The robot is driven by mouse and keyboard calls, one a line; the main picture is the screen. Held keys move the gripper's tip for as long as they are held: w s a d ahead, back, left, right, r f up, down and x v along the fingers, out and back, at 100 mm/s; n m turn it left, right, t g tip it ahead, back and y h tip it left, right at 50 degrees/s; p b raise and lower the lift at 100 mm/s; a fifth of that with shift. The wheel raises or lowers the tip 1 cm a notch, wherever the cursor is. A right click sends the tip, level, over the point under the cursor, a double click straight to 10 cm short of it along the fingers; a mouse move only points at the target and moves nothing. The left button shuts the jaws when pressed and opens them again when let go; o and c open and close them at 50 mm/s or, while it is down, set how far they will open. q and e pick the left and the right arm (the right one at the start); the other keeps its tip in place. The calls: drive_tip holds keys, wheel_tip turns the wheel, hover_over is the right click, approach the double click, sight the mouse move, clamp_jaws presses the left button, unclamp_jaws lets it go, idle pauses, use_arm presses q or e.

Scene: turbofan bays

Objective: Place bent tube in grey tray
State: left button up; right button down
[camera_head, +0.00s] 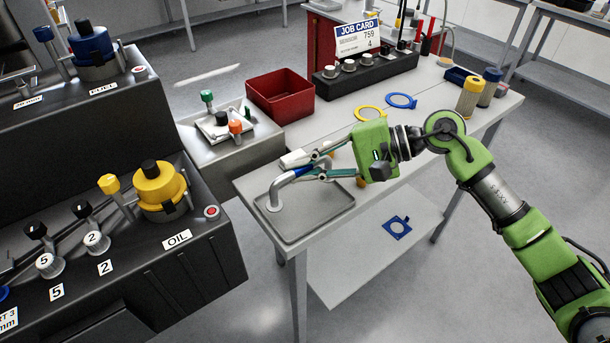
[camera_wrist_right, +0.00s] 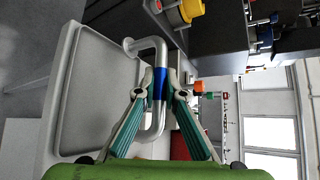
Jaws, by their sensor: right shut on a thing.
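The bent tube (camera_head: 275,190) is a light grey pipe with a flanged end and a blue band. My right gripper (camera_head: 306,172) is shut on it at the blue band, which shows between the fingers in the wrist view (camera_wrist_right: 160,84). The grey tray (camera_head: 318,219) lies at the near left end of the light table. In the head view the tube's flanged end is over the left part of the tray; I cannot tell whether it touches the tray floor. The tray also shows bare in the wrist view (camera_wrist_right: 86,100). My left gripper is not in view.
A red bin (camera_head: 281,97) and a small stand with coloured knobs (camera_head: 221,125) are behind the tray. Yellow (camera_head: 369,113) and blue (camera_head: 401,101) rings lie on the table. A dark panel with an OIL cap (camera_head: 160,188) stands left, across a gap.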

drive_tip(key=shift+w+d+f, duration=0.1)
drive_tip(key=shift+w+f, duration=0.1)
drive_tip(key=shift+f, duration=0.05)
wheel_tip(320, 180, down, 3)
drive_tip(key=shift+w+p, duration=0.15)
drive_tip(key=shift+p, duration=0.8)
drive_tip(key=shift+f, duration=0.2)
drive_tip(key=shift+f, duration=0.1)
drive_tip(key=shift+f+b, duration=0.15)
drive_tip(key=shift+b, duration=0.2)
drive_tip(key=c, duration=2.1)
unclamp_jaws()
drive_tip(key=shift+c, duration=0.2)
